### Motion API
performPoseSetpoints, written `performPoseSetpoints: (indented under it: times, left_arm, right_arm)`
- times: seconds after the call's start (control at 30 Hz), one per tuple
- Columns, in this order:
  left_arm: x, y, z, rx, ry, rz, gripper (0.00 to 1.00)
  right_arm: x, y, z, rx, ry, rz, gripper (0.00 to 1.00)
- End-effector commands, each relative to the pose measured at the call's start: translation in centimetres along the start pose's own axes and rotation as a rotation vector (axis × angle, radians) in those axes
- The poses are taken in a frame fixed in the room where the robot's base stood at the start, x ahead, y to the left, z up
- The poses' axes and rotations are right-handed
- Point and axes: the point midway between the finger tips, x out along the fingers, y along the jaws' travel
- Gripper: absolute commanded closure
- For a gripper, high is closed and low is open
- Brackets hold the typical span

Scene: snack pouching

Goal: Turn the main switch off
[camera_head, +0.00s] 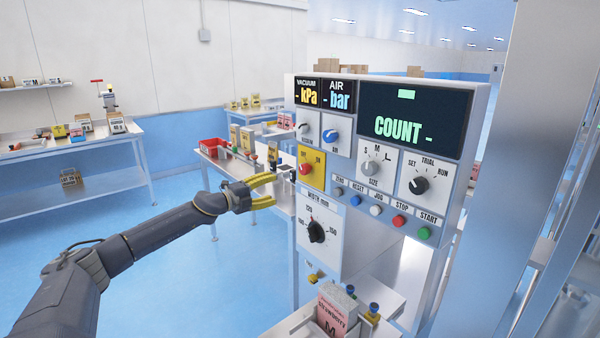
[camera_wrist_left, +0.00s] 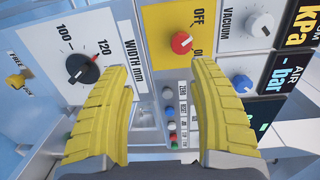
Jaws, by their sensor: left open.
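The main switch is a red rotary knob (camera_head: 306,169) on a yellow plate (camera_head: 318,180) marked OFF and ON, at the left of the control panel. In the left wrist view the red knob (camera_wrist_left: 181,43) shows beyond the fingers, nearer the right one. I cannot tell surely which label its pointer faces. My left gripper (camera_head: 272,190) is open and empty, to the left of the panel. Its yellow fingers (camera_wrist_left: 160,78) point at the panel, apart from the knob.
The width dial (camera_head: 317,232) is below the switch; the vacuum knob (camera_head: 302,131) and blue air knob (camera_head: 331,136) are above it. The count display (camera_head: 415,120) shows a dash. Small buttons, including red stop (camera_head: 399,221), line the lower panel. A pink strawberry pouch (camera_head: 337,312) stands below.

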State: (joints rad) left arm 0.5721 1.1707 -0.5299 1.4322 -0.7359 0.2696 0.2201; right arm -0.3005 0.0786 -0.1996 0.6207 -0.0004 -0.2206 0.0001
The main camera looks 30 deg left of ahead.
Motion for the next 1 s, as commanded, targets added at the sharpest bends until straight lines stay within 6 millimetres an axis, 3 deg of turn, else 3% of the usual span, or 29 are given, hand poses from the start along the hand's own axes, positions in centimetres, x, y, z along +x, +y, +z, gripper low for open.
performPoseSetpoints:
  times: [0.23,0.5,0.77,1.0]
  left_arm:
    - [-2.5,-1.2,0.5,0.374,0.010,-0.020,0.39]
    - [-3.0,-3.5,0.1,0.712,0.019,-0.060,0.39]
    - [-2.8,-3.4,-0.1,0.817,0.023,-0.063,0.39]
    - [-1.3,-3.5,-0.2,0.819,0.021,-0.065,0.39]
  right_arm:
    - [0.0,0.0,0.0,0.000,0.000,0.000,1.00]
    - [0.0,0.0,0.0,0.000,0.001,0.000,1.00]
    - [0.0,0.0,0.0,0.000,0.001,0.000,1.00]
    - [0.0,0.1,0.0,0.000,0.000,0.001,1.00]
